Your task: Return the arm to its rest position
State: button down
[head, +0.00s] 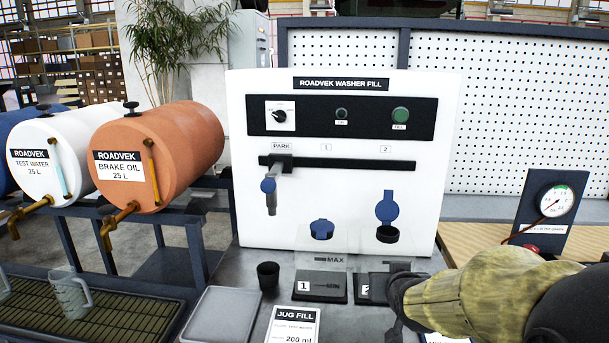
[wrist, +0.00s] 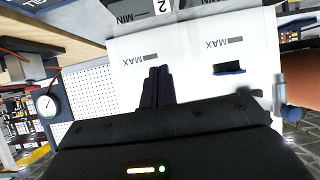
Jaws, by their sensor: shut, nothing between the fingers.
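My arm in its mottled tan sleeve enters the head view from the lower right. Its dark wrist end is in front of the washer-fill bench, beside the plate marked 2. My gripper (wrist: 158,74) shows in the wrist view with its two dark fingers together and nothing between them. Behind the fingers in that view are clear tanks with MAX and MIN marks. The fingertips cannot be made out clearly in the head view.
The white washer-fill panel (head: 350,196) stands behind the bench, with a parked nozzle (head: 270,196) and blue caps, cap 2 raised. A black cup (head: 268,275), grey tray (head: 220,312) and JUG FILL card (head: 293,325) are at the front. A pressure gauge (head: 556,201) stands right.

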jog(key=s+a+f+g+y, duration=0.1)
jog(key=s+a+f+g, duration=0.1)
jog(key=s+f+g, duration=0.45)
jog(key=s+a+f+g, duration=0.2)
jog(key=s+f+g, duration=0.1)
jog(key=s+f, duration=0.55)
jog(key=p+v, duration=1.4)
jog(key=v, duration=0.1)
jog(key=shift+w+d+r+n, duration=0.2)
jog(key=shift+w+n, duration=0.1)
jog(key=shift+n, duration=0.1)
